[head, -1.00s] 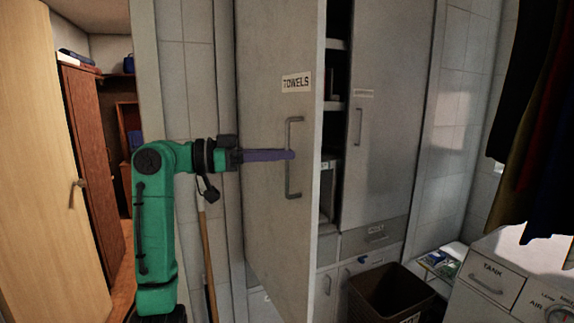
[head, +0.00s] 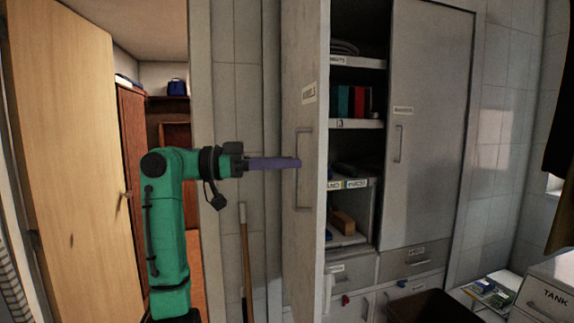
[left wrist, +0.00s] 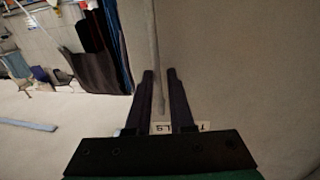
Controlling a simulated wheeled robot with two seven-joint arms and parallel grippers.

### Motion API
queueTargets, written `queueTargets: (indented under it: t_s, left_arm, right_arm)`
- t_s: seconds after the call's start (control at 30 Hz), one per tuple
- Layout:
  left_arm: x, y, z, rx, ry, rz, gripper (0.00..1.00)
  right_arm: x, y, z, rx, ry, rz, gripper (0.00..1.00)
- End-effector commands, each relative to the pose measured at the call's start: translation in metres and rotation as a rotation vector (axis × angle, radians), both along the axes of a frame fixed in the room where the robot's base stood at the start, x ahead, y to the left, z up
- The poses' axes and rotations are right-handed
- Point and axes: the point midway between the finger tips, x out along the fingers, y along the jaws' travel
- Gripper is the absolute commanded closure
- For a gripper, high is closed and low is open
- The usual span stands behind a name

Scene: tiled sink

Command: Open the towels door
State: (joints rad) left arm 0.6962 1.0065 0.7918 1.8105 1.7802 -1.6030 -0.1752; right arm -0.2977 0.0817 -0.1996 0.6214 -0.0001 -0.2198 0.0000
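The towels door (head: 307,60) is a tall grey cabinet door, swung well out, seen nearly edge-on in the head view with its label angled away. Its vertical metal handle (head: 303,190) is on its face. My left gripper (head: 296,163) reaches the handle from the left, level with its middle. In the left wrist view the handle bar (left wrist: 154,50) runs between the fingers of my left gripper (left wrist: 161,75). The fingers stand apart, with a gap beside the bar on the right finger's side. My right gripper is not in view.
Behind the door, shelves (head: 357,124) hold books and other items. A closed cabinet door (head: 433,130) stands to the right. A brown bin (head: 433,306) and a tank unit (head: 550,295) are at the lower right. A broom handle (head: 245,260) leans behind my left arm.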

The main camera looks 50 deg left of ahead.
Motion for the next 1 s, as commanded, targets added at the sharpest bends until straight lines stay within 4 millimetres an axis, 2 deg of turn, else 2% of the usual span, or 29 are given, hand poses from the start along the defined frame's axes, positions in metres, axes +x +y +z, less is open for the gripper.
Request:
queueTargets:
  t_s: [0.07,0.5,0.67,0.87,1.0]
  left_arm:
    - [-0.001,0.0,0.001,-0.001,-0.002,0.001,0.58]
    - [0.0,-0.001,-0.001,0.003,0.005,-0.005,0.58]
    - [-0.007,0.004,-0.003,0.002,0.005,-0.004,0.58]
    - [-0.043,0.028,-0.005,0.003,0.002,-0.002,0.58]
    - [-0.078,0.051,-0.004,0.002,0.0,-0.001,0.58]
  right_arm:
    - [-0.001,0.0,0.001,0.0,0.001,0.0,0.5]
    - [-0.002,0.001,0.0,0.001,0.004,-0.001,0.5]
    - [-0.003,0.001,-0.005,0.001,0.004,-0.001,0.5]
    - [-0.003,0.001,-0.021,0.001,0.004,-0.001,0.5]
    - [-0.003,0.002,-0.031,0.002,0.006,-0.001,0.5]
